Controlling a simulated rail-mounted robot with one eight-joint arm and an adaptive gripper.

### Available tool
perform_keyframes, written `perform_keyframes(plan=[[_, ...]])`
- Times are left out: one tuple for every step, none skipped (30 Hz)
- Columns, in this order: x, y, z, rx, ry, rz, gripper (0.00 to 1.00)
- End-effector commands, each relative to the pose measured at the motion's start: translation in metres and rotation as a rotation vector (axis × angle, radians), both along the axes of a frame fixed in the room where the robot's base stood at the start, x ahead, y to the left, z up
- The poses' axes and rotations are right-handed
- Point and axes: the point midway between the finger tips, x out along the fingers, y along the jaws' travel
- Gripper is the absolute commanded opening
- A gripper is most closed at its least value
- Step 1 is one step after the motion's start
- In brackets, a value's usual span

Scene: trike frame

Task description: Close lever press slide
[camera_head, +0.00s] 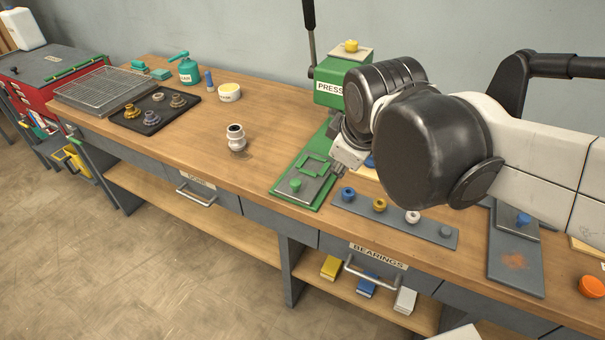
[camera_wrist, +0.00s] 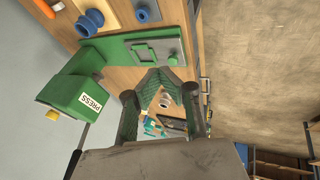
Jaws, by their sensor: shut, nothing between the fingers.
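The lever press (camera_head: 332,90) is a green block labelled PRESS at the back of the bench. It also shows at the left of the wrist view (camera_wrist: 75,96). Its dark lever (camera_head: 309,35) stands upright. In front of it, the press slide (camera_head: 313,184) is a grey plate with a green square frame and a green knob (camera_head: 296,185), extending toward the bench's front edge on a green base. The slide also shows in the wrist view (camera_wrist: 150,50). My gripper (camera_wrist: 160,73) is shut and empty, its tips beside the slide; contact cannot be told. My arm hides part of the press.
A grey strip with several coloured bearings (camera_head: 380,206) lies right of the slide. A white cylindrical part (camera_head: 236,138) stands to its left on otherwise clear wood. Farther left are a dark tray (camera_head: 150,125) and a teal can (camera_head: 188,70).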

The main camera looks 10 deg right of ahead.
Motion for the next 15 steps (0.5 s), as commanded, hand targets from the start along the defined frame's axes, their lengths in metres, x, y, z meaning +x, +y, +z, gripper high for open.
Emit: perform_keyframes(plan=[[0.012,0.003,-0.005,-0.056,0.021,0.088,0.00],[0.018,0.005,-0.007,-0.092,0.034,0.144,0.00],[0.026,0.007,-0.009,-0.140,0.054,0.219,0.00],[0.033,0.008,-0.012,-0.174,0.067,0.275,0.00],[0.038,0.010,-0.014,-0.208,0.081,0.331,0.00],[0.047,0.012,-0.017,-0.255,0.101,0.407,0.00],[0.053,0.014,-0.020,-0.287,0.115,0.464,0.00],[0.059,0.016,-0.024,-0.319,0.131,0.521,0.00],[0.067,0.018,-0.028,-0.364,0.150,0.598,0.00],[0.074,0.020,-0.031,-0.395,0.166,0.654,0.00],[0.079,0.022,-0.035,-0.426,0.182,0.711,0.00],[0.088,0.026,-0.040,-0.467,0.202,0.790,0.00],[0.094,0.028,-0.044,-0.498,0.219,0.847,0.00],[0.100,0.030,-0.048,-0.526,0.235,0.904,0.00],[0.108,0.033,-0.054,-0.564,0.257,0.981,0.00]])
